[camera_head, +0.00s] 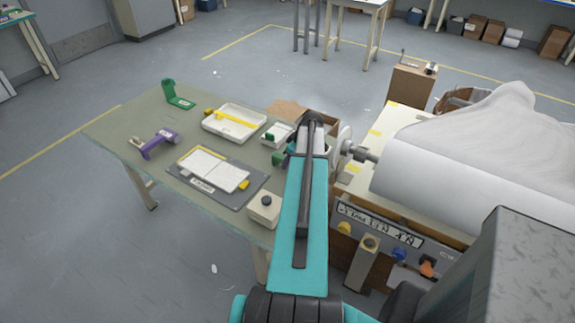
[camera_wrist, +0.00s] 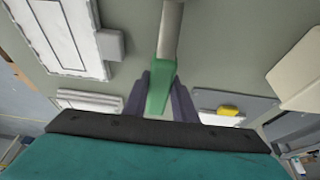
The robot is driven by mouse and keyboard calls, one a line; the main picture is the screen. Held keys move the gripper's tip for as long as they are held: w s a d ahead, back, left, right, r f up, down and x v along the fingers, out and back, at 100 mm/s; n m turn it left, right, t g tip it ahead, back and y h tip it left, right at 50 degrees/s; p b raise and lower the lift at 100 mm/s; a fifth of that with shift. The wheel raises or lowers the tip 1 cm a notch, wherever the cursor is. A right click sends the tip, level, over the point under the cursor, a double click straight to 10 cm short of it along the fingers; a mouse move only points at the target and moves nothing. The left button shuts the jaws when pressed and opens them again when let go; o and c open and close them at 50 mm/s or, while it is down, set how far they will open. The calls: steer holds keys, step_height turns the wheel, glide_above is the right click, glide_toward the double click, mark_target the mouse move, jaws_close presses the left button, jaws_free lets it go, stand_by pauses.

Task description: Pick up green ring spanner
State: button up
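The green ring spanner (camera_wrist: 161,90) shows in the wrist view as a green part with a grey shaft running up to the top edge. Its ring end is not visible. My gripper (camera_wrist: 162,88) has its dark fingers close against both sides of the green part, with no clear gap. In the head view, my teal arm hides most of the gripper. A small green patch (camera_head: 278,159) shows just left of the arm's end; I cannot tell if it is the spanner. I cannot tell whether the spanner touches the table.
On the green table (camera_head: 110,131) are a green L-shaped item (camera_head: 178,99), a purple tool (camera_head: 152,145), a white tray (camera_head: 222,132), a grey board (camera_head: 238,195) and a white box (camera_head: 264,208). A large white roll (camera_head: 430,190) stands right of my arm.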

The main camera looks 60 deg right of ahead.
jaws_close()
steer(key=shift+r+p, duration=0.2)
steer(key=shift+p, duration=0.1)
